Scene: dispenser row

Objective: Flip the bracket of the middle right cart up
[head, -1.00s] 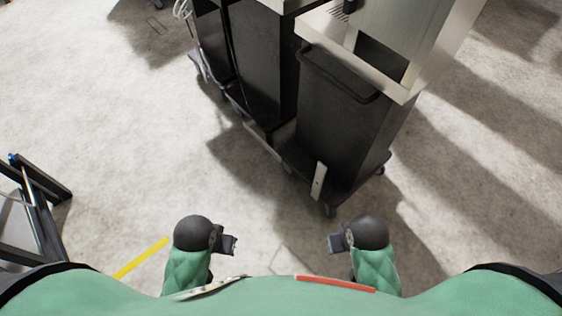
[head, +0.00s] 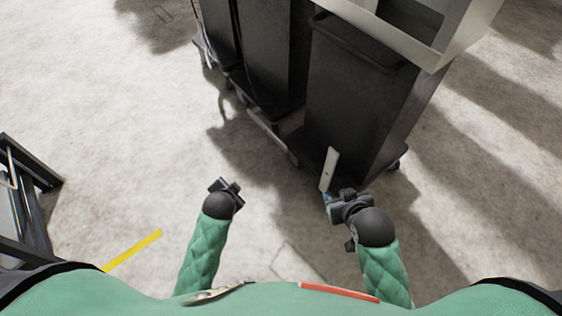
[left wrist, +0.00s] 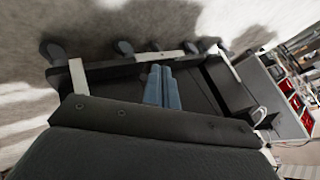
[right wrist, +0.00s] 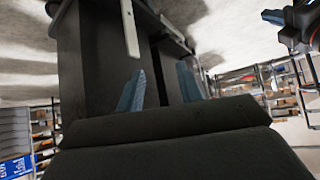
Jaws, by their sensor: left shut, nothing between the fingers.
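Dark carts stand in a row in the head view. The nearest, right cart (head: 352,100) has a pale metal bracket (head: 329,168) standing up at its foot; the middle cart (head: 272,55) has a pale bracket (head: 268,133) lying low along its base edge. I cannot tell for sure which is the task's cart. My right gripper (head: 333,198) is just below the upright bracket; in the right wrist view its fingers (right wrist: 160,88) are apart and empty, with a bracket (right wrist: 130,28) beyond. My left gripper (head: 226,186) is shut and empty, its fingers (left wrist: 162,88) together, left of the carts' front.
A metal dispenser counter (head: 430,35) overhangs the right cart. A dark frame (head: 28,200) stands at the left, near a yellow floor strip (head: 132,250). Open floor (head: 120,120) lies left of the carts. Shelves (right wrist: 285,95) show in the right wrist view.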

